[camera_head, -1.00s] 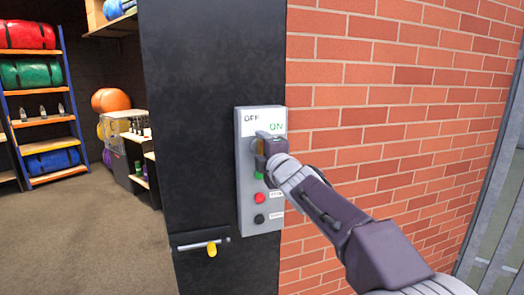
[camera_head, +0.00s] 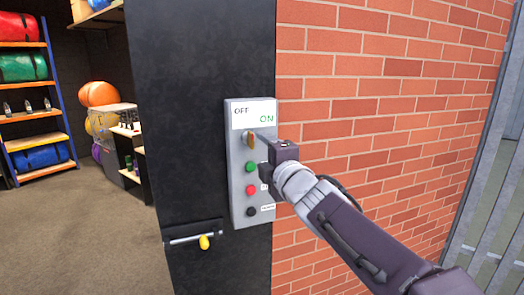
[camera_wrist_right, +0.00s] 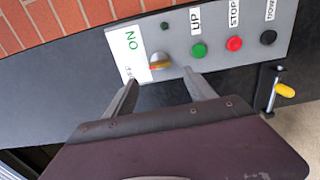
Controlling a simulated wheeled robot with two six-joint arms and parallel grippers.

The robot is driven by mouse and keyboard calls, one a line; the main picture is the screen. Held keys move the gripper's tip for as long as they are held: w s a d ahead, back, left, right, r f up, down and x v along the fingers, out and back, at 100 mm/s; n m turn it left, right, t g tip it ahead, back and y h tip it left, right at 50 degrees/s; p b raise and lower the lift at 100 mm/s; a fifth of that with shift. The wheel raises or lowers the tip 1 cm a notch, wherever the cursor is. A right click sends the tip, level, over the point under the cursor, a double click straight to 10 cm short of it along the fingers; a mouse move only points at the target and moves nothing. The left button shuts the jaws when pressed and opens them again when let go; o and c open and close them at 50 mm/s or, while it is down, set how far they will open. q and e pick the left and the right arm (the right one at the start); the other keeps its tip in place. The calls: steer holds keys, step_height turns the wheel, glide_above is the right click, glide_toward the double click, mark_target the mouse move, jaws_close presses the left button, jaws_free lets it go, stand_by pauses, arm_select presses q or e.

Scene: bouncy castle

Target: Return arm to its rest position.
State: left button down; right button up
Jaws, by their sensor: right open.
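My right gripper (camera_head: 262,158) is in front of a grey control panel on a black post, at the panel's right side in the head view. In the right wrist view the gripper (camera_wrist_right: 157,92) has its two fingers spread apart with nothing between them. The control panel (camera_head: 237,205) has OFF and ON labels, a brass-coloured switch (camera_head: 251,138), and green (camera_head: 250,167), red (camera_head: 250,190) and black (camera_head: 251,212) buttons. The switch also shows in the wrist view (camera_wrist_right: 160,61), just beyond the fingertips and apart from them. My left gripper is not in view.
A brick wall (camera_head: 400,90) stands right of the black post (camera_head: 185,120). A latch with a yellow knob (camera_head: 204,242) sticks out below the panel. Shelves with rolled bags (camera_head: 30,105) stand at the back left. Open floor (camera_head: 90,245) lies at the left.

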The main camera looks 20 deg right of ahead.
steer(key=s+f+m+g+h+p, duration=0.1)
steer(key=s+f+m+g+p, duration=0.2)
steer(key=f, duration=1)
steer(key=f+m+g+p, duration=0.1)
steer(key=f+m+g, duration=0.35)
steer(key=f, duration=0.75)
steer(key=s+f+m+g, duration=0.4)
steer(key=s+f+m, duration=0.2)
steer(key=s, duration=0.4)
steer(key=s+f+m+g, duration=0.5)
steer(key=s+f, duration=0.4)
steer(key=s, duration=0.1)
steer(key=shift+a+f+m, duration=0.2)
steer(key=shift+f+m, duration=0.1)
steer(key=shift+m, duration=0.05)
steer(key=shift+s, duration=0.1)
